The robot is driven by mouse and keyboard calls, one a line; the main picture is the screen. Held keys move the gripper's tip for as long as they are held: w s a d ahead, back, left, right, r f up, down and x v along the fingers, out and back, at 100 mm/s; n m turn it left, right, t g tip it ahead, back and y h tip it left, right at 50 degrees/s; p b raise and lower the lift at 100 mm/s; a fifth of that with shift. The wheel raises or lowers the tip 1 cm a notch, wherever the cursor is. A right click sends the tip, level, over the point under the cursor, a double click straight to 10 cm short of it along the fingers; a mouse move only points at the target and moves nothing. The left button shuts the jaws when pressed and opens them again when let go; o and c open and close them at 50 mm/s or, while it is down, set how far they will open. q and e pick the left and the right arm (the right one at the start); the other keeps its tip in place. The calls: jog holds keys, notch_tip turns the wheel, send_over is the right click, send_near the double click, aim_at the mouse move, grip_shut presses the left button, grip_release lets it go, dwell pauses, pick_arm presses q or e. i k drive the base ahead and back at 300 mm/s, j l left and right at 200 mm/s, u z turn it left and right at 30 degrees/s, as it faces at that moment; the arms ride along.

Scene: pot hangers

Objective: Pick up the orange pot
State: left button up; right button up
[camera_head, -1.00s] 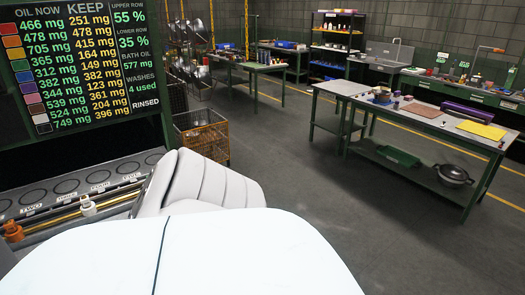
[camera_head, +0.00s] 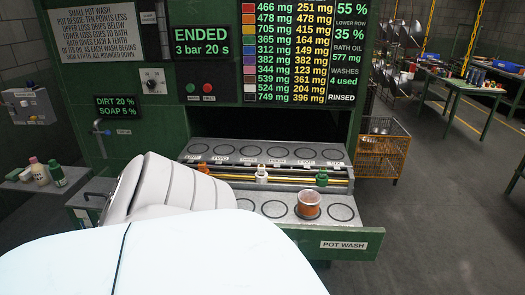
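A small orange pot (camera_head: 309,204) with a pale rim stands upright in a ring of the front row of the pot wash tray (camera_head: 347,229), right of the middle. It is the only pot I see in the tray. Neither of my grippers is in view. A grey ribbed part and a pale blue shell, which seem to be mine, cover the lower left and hide part of the tray's left side.
Brass rails (camera_head: 320,178) with orange, white and green fittings run between the two rows of rings. A display reading ENDED (camera_head: 202,41) hangs above. A wire basket (camera_head: 381,158) stands right of the machine; open floor lies beyond.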

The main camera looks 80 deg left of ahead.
aim_at(310, 201)
jog(key=u, duration=1.95)
jog(key=l+u, duration=0.2)
jog(key=u, duration=0.15)
jog(key=i+l+u, duration=0.1)
jog(key=u, duration=0.3)
jog(key=l+u, duration=0.35)
jog(key=k+j, duration=0.05)
